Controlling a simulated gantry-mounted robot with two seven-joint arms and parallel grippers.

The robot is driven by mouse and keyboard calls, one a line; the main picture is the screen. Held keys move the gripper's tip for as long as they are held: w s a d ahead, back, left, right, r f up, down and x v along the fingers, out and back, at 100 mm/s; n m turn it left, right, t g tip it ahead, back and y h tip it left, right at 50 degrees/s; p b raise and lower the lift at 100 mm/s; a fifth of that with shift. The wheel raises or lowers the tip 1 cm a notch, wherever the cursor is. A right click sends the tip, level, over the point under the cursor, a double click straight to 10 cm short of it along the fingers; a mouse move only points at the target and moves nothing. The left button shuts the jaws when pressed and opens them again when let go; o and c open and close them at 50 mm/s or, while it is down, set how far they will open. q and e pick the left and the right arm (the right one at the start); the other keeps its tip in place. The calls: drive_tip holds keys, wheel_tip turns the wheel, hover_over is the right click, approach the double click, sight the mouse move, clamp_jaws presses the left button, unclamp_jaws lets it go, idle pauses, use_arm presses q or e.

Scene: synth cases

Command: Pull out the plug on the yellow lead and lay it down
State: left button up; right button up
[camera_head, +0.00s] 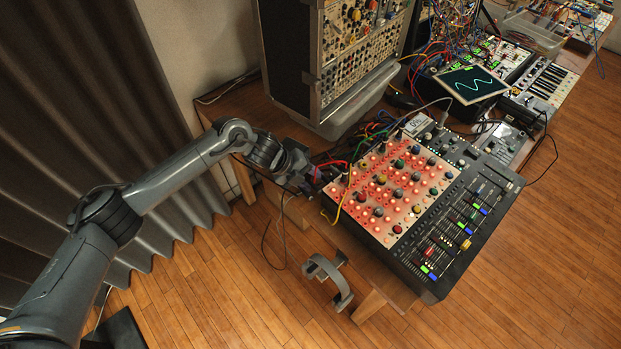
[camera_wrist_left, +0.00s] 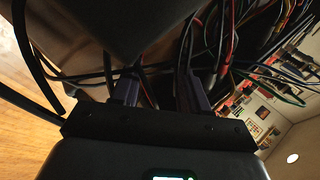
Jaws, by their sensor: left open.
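The yellow lead (camera_head: 345,198) curves over the left edge of the mixer panel (camera_head: 385,200) in the head view and loops down off that edge. Its plug is too small to make out. My left gripper (camera_head: 314,181) is at the left edge of the panel, left of the yellow lead, beside red and dark leads. In the left wrist view the fingers of my left gripper (camera_wrist_left: 160,88) are apart, with thin leads behind them. I cannot tell whether the fingers touch any lead.
A tall modular case (camera_head: 335,60) stands behind the mixer. A screen (camera_head: 471,84) with a wave and a small keyboard (camera_head: 549,82) are at the back right. A grey curved bracket (camera_head: 330,277) is near the table's front edge. Tangled leads crowd the mixer's back left.

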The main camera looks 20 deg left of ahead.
use_arm(q)
drive_tip(key=p+v, duration=0.2)
drive_tip(key=v, duration=0.9)
drive_tip(key=shift+p, duration=0.4)
